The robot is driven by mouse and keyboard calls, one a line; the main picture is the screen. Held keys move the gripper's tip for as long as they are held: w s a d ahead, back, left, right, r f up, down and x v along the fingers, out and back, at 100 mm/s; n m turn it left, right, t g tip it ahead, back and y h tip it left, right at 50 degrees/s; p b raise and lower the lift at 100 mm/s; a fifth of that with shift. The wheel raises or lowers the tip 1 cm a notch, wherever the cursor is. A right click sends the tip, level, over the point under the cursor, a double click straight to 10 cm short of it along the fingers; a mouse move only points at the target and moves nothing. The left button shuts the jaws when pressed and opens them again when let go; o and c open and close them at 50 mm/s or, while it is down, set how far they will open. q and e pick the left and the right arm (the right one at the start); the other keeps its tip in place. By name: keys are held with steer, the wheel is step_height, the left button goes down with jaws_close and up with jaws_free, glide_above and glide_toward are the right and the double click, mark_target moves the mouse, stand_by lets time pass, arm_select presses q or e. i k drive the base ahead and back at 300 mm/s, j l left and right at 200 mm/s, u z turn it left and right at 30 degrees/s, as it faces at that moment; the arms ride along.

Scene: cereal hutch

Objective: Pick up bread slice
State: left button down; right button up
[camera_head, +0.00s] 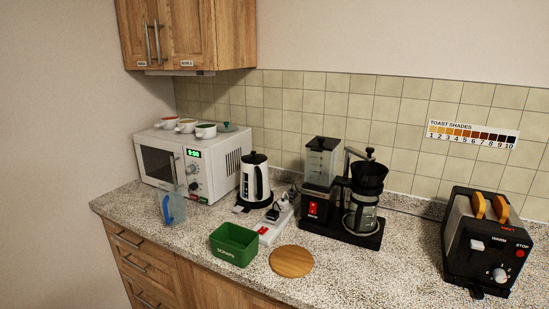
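Two bread slices stand upright side by side in the slots of the black and silver toaster (488,243) at the right end of the counter. The left bread slice (478,206) and the right bread slice (500,208) show only their golden-brown tops above the slots. Their lower parts are hidden inside the toaster. Neither my left nor my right gripper shows in the head view.
A coffee maker (364,200) stands left of the toaster, with a white kettle (254,182) and a microwave (190,160) further left. A green box (234,244), a blue-handled jug (173,208) and a round wooden board (291,262) occupy the front. Counter (385,275) is clear before the toaster.

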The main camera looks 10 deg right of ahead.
mark_target(478, 204)
steer(key=z, duration=1.65)
steer(key=l+z, duration=0.2)
steer(key=l, duration=0.1)
